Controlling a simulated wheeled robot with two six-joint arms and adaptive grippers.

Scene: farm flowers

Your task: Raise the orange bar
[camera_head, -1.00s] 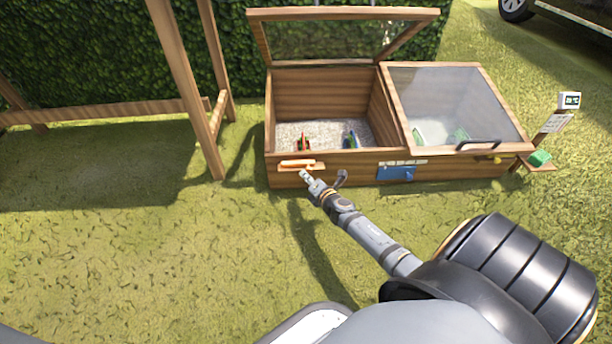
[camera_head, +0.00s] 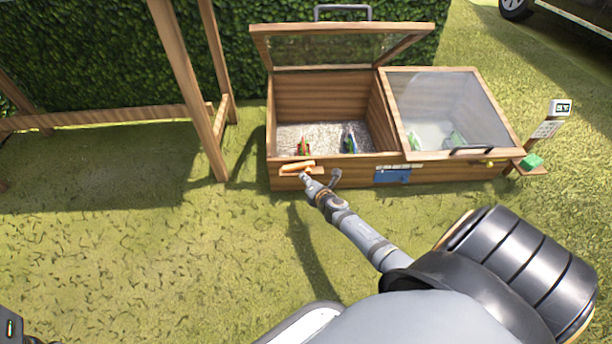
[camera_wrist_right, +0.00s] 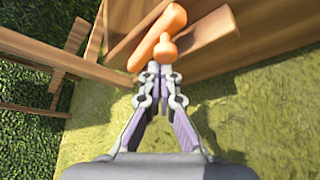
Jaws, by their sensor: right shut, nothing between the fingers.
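The orange bar (camera_head: 297,167) is on the front wall of the wooden cold frame (camera_head: 340,177), at the left, below the open compartment. It tilts slightly, right end higher. In the right wrist view the bar (camera_wrist_right: 150,45) lies slanted beyond the fingertips, with a round orange knob (camera_wrist_right: 165,49) beside it. My right gripper (camera_head: 304,178) is shut and empty, its tips just below the bar. In the wrist view the fingertips (camera_wrist_right: 160,70) are close under the knob; I cannot tell if they touch.
The left glazed lid (camera_head: 340,47) stands open; the right lid (camera_head: 450,110) is shut. A blue plate (camera_head: 392,176) is on the front wall. A sign post (camera_head: 548,128) stands at the right. A wooden frame (camera_head: 190,90) stands at the left. Grass in front is clear.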

